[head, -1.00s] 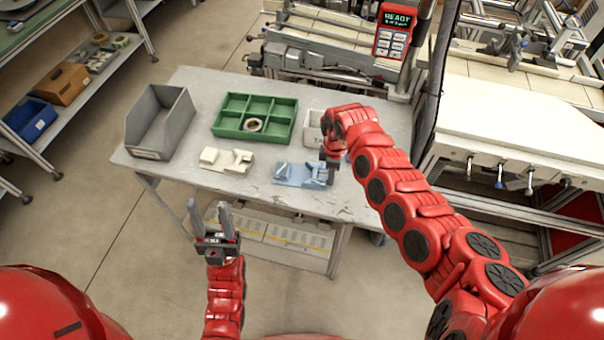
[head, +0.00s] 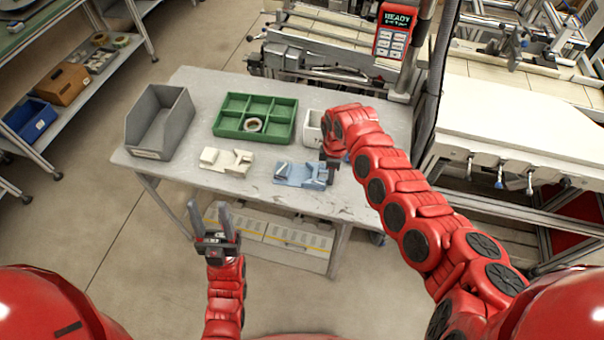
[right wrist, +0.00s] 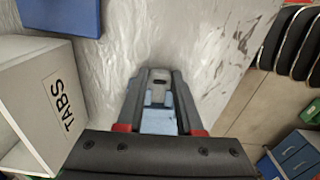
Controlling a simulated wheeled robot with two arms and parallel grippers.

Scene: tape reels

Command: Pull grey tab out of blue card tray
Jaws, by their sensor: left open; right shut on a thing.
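The light blue card tray (head: 290,180) lies near the front edge of the table, right of a similar cream tray. My right gripper (head: 331,172) is at the tray's right end, pointing down. In the right wrist view it is shut on the grey tab (right wrist: 158,80), which has a dark slot and sits between the fingers. Light blue tray parts (right wrist: 158,122) show between the fingers as well. I cannot tell how far the tab sits in the tray. My left gripper (head: 216,215) is open and empty, in front of the table.
A white bin labelled TABS (right wrist: 60,108) stands close to my right gripper, with a dark blue object (right wrist: 60,14) nearby. A green divided tray (head: 284,118) holding a tape reel, a grey bin (head: 160,125) and the cream tray (head: 232,165) are further left.

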